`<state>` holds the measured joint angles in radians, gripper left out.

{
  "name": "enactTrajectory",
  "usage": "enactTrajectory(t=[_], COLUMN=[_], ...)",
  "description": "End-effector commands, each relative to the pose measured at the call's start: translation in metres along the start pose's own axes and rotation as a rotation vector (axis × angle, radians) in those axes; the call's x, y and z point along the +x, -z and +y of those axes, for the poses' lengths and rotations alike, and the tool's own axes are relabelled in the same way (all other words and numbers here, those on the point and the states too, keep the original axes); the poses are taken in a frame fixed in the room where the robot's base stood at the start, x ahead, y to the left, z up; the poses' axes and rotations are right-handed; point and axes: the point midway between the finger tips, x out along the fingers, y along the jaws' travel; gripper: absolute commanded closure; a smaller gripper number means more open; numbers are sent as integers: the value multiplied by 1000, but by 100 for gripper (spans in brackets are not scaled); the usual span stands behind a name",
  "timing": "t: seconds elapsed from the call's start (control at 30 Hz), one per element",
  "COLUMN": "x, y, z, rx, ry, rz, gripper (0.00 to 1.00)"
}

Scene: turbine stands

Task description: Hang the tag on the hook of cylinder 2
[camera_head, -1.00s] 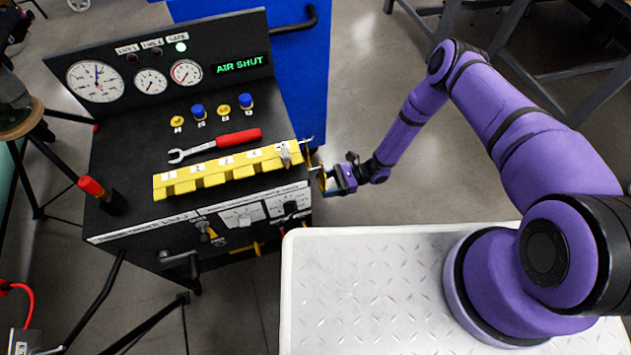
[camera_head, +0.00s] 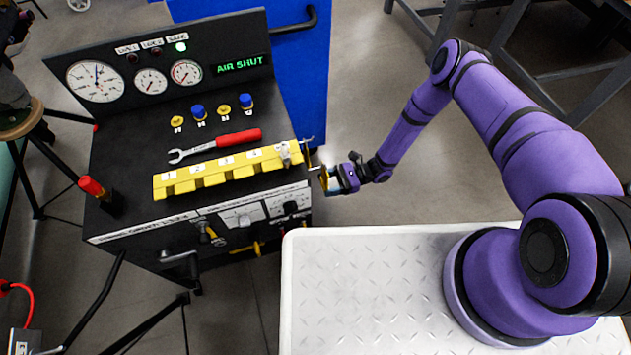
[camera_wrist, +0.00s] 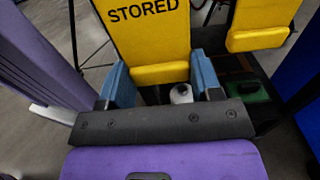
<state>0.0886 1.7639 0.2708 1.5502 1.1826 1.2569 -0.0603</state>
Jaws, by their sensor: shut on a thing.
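My gripper (camera_head: 345,179) is at the right side of the black bench, near its front right corner. In the wrist view its blue fingers (camera_wrist: 163,82) are shut on a yellow tag (camera_wrist: 150,38) with the word STORED on it. In the head view the tag (camera_head: 323,181) is a small yellow sliver between the gripper and the bench side. A thin metal hook-like piece (camera_head: 307,141) juts from the bench's right edge just above. Whether the tag touches any hook is too small to tell. I cannot make out which part is cylinder 2.
The bench top (camera_head: 140,180) carries gauges, knobs, a red-handled wrench (camera_head: 215,146) and a numbered yellow block (camera_head: 225,170). A second yellow piece (camera_wrist: 262,28) is close on the right in the wrist view. A blue cabinet (camera_head: 300,80) stands behind. Floor right of the bench is open.

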Motion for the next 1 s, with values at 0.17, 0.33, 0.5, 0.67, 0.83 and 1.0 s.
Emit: enactTrajectory(t=[0.17,0.33,0.5,0.67,0.83,1.0], x=[-6,-14,-21,-28,-35,-39], y=[0,0,0,0,0,0], z=[0,0,0,0,0,0], rx=[0,-1,-1,-1,-1,0], ry=[1,0,1,1,1,1], rz=[0,0,0,0,0,0], gripper=[84,84,84,84,84,84])
